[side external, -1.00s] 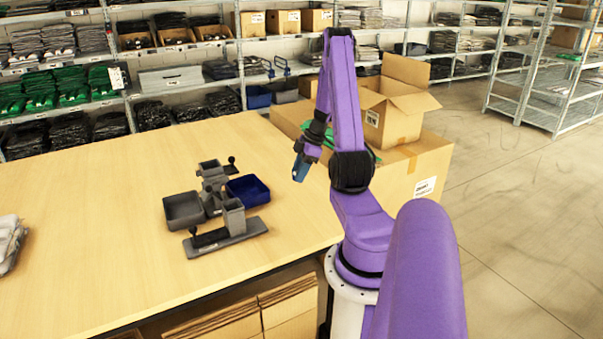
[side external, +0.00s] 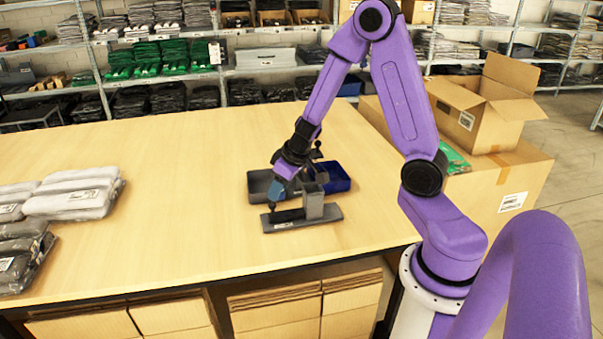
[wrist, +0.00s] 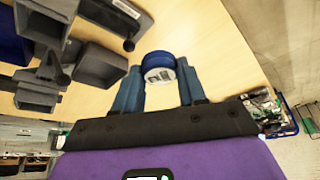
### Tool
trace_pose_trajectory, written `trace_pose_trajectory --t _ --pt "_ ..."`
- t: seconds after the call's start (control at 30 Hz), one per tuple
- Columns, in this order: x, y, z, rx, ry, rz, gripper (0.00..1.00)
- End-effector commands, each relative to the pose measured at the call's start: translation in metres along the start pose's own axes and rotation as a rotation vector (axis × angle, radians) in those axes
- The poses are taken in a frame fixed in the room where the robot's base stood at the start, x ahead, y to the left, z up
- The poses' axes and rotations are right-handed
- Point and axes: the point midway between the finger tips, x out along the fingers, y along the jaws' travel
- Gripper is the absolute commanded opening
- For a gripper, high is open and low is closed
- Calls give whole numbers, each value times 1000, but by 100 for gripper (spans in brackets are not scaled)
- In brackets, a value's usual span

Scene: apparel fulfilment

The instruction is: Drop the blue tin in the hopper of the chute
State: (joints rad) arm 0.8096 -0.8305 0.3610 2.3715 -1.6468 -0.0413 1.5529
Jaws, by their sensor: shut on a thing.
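In the wrist view the blue tin (wrist: 158,66), with a white label on its end, sits between the fingertips of my gripper (wrist: 157,88), which is shut on it. In the side view my gripper (side external: 277,192) points down above the grey fixtures, and the tin cannot be told from the blue fingers. A grey fixture with a flat base (side external: 290,222) carries an upright open box (side external: 314,200), which looks like the chute's hopper; I cannot be sure. In the wrist view grey open boxes (wrist: 100,66) lie left of the tin, apart from it.
A blue tray (side external: 338,180) and a grey tray (side external: 258,186) stand beside the fixture. Folded bagged garments (side external: 75,195) lie at the table's left. Cardboard boxes (side external: 505,180) stand right of the table. The table's middle left is clear.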

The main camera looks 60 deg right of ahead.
Motion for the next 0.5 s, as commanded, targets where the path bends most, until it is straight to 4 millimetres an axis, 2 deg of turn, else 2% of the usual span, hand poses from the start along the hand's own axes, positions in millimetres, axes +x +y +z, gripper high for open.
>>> trace_pose_trajectory --t 0.03,0.1,0.23,0.37,0.5 --pt "-2 -16 1 10 1 6 11" --pt "-5 -32 2 45 1 21 11" --pt "-8 -48 0 116 2 57 11" --pt "-8 -47 -10 193 3 97 11" --pt "-4 -30 -31 294 3 146 11"
